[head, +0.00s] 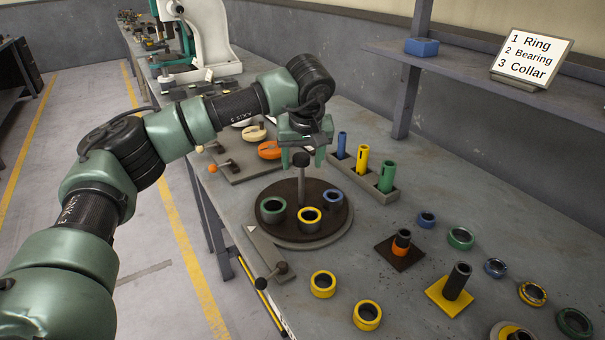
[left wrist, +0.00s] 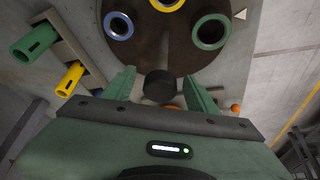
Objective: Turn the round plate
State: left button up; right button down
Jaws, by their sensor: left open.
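The round plate (head: 290,228) is a dark brown disc on a grey base on the bench. It carries a green ring (head: 272,209), a yellow ring (head: 310,216) and a blue ring (head: 333,197), and a grey post with a dark knob (head: 301,159) stands up from it. My left gripper (head: 304,157) is open above the plate, with its fingers on either side of the knob. In the left wrist view the knob (left wrist: 160,86) lies between the two green fingertips (left wrist: 160,88), with gaps visible on both sides. The plate (left wrist: 165,45) shows beyond it. My right gripper is not in view.
A rack (head: 376,188) with blue, yellow and green tubes stands right of the plate. Loose yellow rings (head: 323,284) lie in front, and several rings and posts on square bases (head: 450,295) stand to the right. A sign (head: 535,58) sits on the shelf.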

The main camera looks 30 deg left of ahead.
aim_at(301, 173)
pick_arm(q)
jog(key=x, duration=0.5)
jog(key=shift+w+f+p, duration=0.1)
jog(key=shift+f+p, duration=0.2)
jog(key=shift+f, duration=0.05)
grip_shut()
